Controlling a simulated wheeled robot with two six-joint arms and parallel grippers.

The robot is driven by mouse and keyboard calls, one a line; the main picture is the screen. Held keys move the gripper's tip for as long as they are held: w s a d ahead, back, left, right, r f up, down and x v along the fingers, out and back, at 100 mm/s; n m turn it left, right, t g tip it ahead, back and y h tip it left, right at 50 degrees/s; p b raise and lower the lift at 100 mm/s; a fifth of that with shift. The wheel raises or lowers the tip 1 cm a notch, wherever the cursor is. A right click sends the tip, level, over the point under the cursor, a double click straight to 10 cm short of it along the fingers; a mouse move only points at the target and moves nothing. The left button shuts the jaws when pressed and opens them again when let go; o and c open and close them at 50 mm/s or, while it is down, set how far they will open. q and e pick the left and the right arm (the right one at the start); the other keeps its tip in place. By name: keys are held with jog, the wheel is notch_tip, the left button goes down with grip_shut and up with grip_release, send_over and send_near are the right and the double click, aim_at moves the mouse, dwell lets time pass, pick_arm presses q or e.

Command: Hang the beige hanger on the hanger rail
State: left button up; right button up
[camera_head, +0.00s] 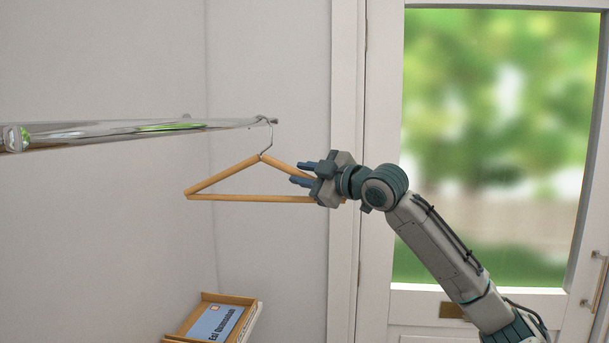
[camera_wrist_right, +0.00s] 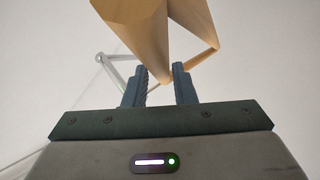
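The beige hanger (camera_head: 250,198) is a wooden triangle with a thin metal hook (camera_head: 271,138). It hangs below the right end of the hanger rail (camera_head: 150,130), its bottom bar nearly level. The hook's top overlaps the rail end and appears to go over it. The right corner is partly hidden by the gripper. My left gripper is not in view.
A white door with a large window (camera_head: 490,150) fills the right side behind my right arm.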

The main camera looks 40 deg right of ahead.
jog(key=o, duration=0.3)
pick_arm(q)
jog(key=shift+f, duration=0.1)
